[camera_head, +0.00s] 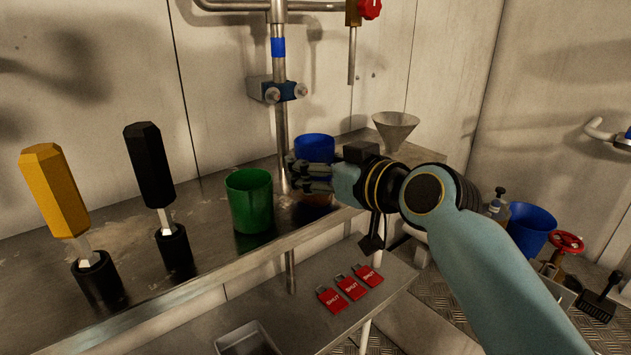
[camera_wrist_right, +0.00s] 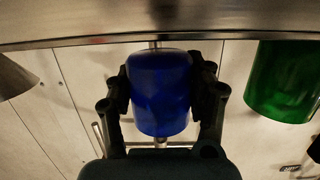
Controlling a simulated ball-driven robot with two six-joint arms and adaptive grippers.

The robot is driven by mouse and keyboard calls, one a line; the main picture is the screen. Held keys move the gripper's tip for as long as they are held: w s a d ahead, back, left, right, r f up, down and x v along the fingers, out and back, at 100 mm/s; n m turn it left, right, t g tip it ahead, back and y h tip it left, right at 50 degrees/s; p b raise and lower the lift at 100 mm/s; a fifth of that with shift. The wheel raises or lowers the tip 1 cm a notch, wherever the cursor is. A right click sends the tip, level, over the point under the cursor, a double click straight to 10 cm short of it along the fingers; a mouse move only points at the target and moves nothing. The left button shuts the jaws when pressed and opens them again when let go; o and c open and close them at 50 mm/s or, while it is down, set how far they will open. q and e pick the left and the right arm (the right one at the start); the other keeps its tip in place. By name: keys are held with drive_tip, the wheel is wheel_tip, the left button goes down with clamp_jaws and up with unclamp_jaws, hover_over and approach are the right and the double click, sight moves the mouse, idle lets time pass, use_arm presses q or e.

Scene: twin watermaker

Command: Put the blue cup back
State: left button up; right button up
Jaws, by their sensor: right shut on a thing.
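The blue cup (camera_head: 315,146) is at the far part of the metal bench, below the vertical pipe's valve and just right of the pipe. My right gripper (camera_head: 306,172) reaches in from the right and is shut on the cup. In the right wrist view, which looks upside down, the blue cup (camera_wrist_right: 160,92) sits between the two dark fingers of the gripper (camera_wrist_right: 162,95), one on each side. The fingers hide its lower part in the head view. I cannot tell whether its base touches the bench. My left gripper is not in view.
A green cup (camera_head: 250,200) stands left of the gripper. A funnel (camera_head: 395,128) is behind to the right. Black (camera_head: 150,165) and yellow (camera_head: 54,190) handled tools stand at left. Red tags (camera_head: 350,288) lie on the lower shelf. A blue bucket (camera_head: 530,226) is on the floor.

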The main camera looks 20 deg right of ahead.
wheel_tip(320, 180, down, 2)
drive_tip(key=shift+f, duration=0.1)
drive_tip(key=shift+r, duration=0.2)
drive_tip(key=shift+f, duration=0.15)
drive_tip(key=o, duration=1.2)
